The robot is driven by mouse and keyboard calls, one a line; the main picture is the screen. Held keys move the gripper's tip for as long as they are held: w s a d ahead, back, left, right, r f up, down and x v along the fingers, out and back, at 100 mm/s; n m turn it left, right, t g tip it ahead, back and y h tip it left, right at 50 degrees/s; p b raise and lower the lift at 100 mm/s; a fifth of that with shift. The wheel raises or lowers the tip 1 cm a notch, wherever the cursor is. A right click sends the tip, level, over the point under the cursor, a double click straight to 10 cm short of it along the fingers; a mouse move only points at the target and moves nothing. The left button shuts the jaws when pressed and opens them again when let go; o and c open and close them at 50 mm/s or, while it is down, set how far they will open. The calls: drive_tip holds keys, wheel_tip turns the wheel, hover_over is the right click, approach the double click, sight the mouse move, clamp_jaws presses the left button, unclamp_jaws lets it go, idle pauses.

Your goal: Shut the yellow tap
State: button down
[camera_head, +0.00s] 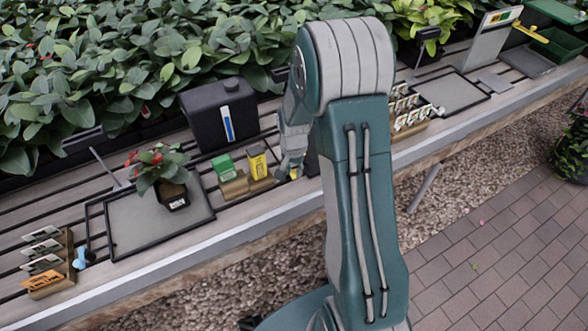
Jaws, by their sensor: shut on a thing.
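A small patch of yellow, which looks like the yellow tap (294,174), shows at the fingertips of my gripper (289,168). My gripper reaches down at the bench, just right of the yellow packet, and is shut on this yellow piece. The fingers and my arm hide most of it, so I cannot tell the angle of its handle. A dark part, partly hidden behind my arm, is just to its right.
A green packet (224,166) and yellow packet (257,162) stand in wooden blocks left of my gripper. Behind is a black canister (205,120). A potted red-flowered plant (160,172) stands on a grey tray (125,225). Card racks stand at left (48,262) and right (408,112).

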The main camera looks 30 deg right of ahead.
drive_tip(key=shift+c, duration=2.4)
unclamp_jaws()
drive_tip(key=shift+w, duration=0.1)
drive_tip(key=shift+a, duration=0.1)
wheel_tip(320, 180, up, 12)
wheel_tip(320, 180, up, 7)
drive_tip(key=n+t, duration=0.1)
drive_tip(key=n, duration=0.1)
hover_over(292, 171)
drive_tip(key=s+a, duration=0.3)
drive_tip(key=s, duration=0.1)
drive_tip(key=s+a+r+n+t, duration=0.2)
drive_tip(key=s+a+r+n, duration=0.1)
drive_tip(key=s, duration=0.5)
drive_tip(key=s+a+r+n+t, duration=0.2)
drive_tip(key=s+r, duration=0.3)
drive_tip(key=s, duration=0.4)
drive_tip(key=shift+a+r+n+t, duration=0.3)
drive_tip(key=shift+a+r+n, duration=0.1)
drive_tip(key=shift+a+n, duration=0.35)
